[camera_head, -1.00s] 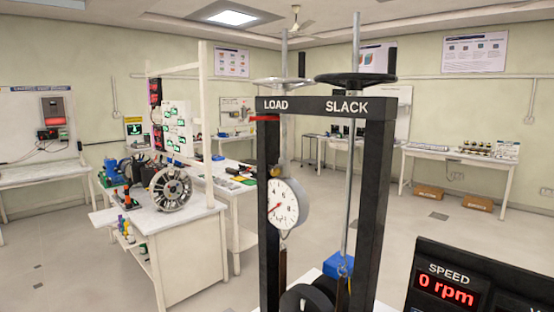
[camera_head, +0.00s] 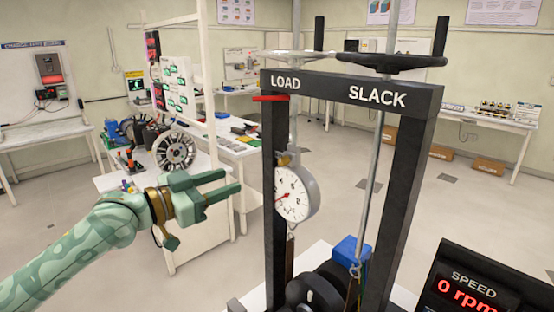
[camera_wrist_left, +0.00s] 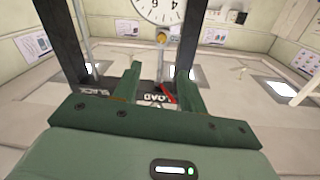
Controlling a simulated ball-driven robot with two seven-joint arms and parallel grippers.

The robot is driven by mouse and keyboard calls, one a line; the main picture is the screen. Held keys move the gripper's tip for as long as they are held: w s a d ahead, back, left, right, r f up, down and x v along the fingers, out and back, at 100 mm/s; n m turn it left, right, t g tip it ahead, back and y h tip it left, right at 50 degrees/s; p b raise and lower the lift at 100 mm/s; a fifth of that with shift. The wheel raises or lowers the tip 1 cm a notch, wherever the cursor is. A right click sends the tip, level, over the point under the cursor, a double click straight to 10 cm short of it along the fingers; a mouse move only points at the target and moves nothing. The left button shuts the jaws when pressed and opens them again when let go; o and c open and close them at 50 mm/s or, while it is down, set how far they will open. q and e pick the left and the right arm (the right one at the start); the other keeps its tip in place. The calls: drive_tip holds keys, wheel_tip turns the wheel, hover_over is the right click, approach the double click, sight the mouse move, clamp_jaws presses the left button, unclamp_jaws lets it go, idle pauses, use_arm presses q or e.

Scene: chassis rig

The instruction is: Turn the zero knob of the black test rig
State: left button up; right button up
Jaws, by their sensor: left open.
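The black test rig (camera_head: 403,190) is an upright frame marked LOAD and SLACK, with a handwheel above each label. A round white dial gauge (camera_head: 292,195) hangs below LOAD. A small brass knob (camera_head: 283,160) sits at the dial's top edge; I take it as the zero knob. In the left wrist view, which is upside down, the dial (camera_wrist_left: 157,8) and brass knob (camera_wrist_left: 162,37) show beyond the fingers. My left gripper (camera_head: 232,181) is open and empty, left of the rig and apart from it, fingers pointing right towards the dial. My right gripper is not in view.
A red pointer (camera_head: 270,98) sticks out left from the rig's top beam. A blue block (camera_head: 350,250) and dark drum (camera_head: 315,292) are low in the rig. A speed display (camera_head: 470,283) stands at lower right. A white bench (camera_head: 200,240) stands behind my left arm.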

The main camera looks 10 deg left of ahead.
sight(280, 162)
use_arm(q)
drive_tip(key=p+x, duration=0.2)
drive_tip(key=x, duration=1.1)
drive_tip(key=shift+w, duration=0.25)
drive_tip(key=shift+w+d+f, duration=0.15)
drive_tip(key=shift+w+d, duration=0.2)
drive_tip(key=shift+w, duration=0.15)
drive_tip(key=shift+s, duration=0.1)
drive_tip(key=shift+c, duration=0.3)
